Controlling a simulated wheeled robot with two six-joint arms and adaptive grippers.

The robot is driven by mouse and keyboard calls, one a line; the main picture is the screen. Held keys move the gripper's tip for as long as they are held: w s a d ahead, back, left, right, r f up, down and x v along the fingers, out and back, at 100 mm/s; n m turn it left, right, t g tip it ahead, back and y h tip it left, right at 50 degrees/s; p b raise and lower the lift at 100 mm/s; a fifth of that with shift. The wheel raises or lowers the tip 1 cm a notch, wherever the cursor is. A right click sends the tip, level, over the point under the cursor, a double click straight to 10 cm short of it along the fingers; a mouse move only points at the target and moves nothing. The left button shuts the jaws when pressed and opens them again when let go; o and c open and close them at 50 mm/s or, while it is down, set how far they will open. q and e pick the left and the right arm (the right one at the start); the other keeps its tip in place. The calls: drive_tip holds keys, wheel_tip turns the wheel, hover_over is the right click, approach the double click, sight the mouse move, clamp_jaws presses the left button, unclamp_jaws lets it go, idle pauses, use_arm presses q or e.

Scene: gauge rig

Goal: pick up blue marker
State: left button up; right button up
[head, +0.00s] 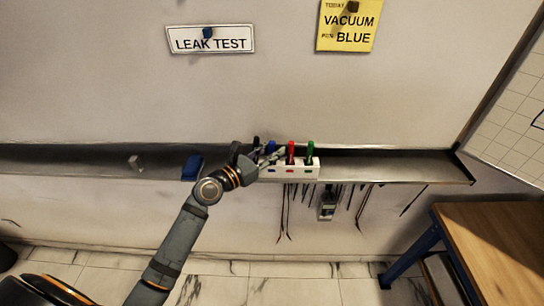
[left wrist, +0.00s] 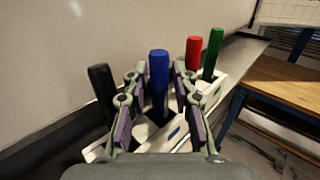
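The blue marker (left wrist: 158,80) stands upright in a white holder on the ledge. In the head view the blue marker (head: 271,148) is partly covered by my left gripper (head: 268,157). In the left wrist view the open fingers of my left gripper (left wrist: 158,108) stand on both sides of the blue marker, with a visible gap on each side. Whether a finger touches it I cannot tell. The white holder (head: 300,170) also bears a black marker (left wrist: 102,88), a red marker (head: 291,150) and a green marker (head: 310,150). My right gripper is in neither view.
The metal ledge (head: 400,167) runs along the whiteboard and is clear to the right of the holder. Cables hang below. A wooden table (head: 500,235) stands at the right.

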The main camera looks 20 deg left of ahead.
use_arm(q)
drive_tip(key=shift+c, duration=0.3)
drive_tip(key=shift+s+a, duration=0.1)
drive_tip(key=shift+c, duration=1)
clamp_jaws()
